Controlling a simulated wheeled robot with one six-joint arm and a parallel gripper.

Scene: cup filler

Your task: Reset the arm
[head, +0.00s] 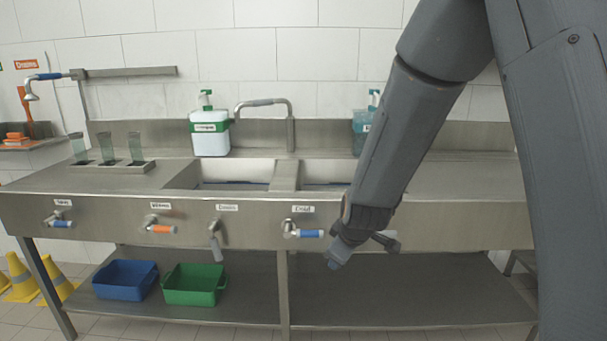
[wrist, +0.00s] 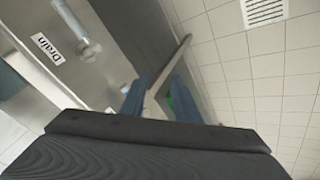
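My gripper (head: 364,249) hangs at the lower end of my arm in the head view, in front of the steel sink counter (head: 440,222). Its blue-grey fingers are spread apart, and nothing shows held. The left finger is just below and right of the blue-handled tap (head: 312,233); I cannot tell whether they touch. In the wrist view the fingers (wrist: 157,100) also stand apart, with the shelf edge visible beyond them. A label reading Drain (wrist: 47,48) and a metal lever (wrist: 88,48) show at upper left there.
Along the counter front are an orange-handled tap (head: 162,229), a grey lever (head: 215,238) and another blue-handled tap (head: 60,222). A blue bin (head: 125,280) and a green bin (head: 194,284) sit on the lower shelf (head: 400,300). The shelf's right half looks clear.

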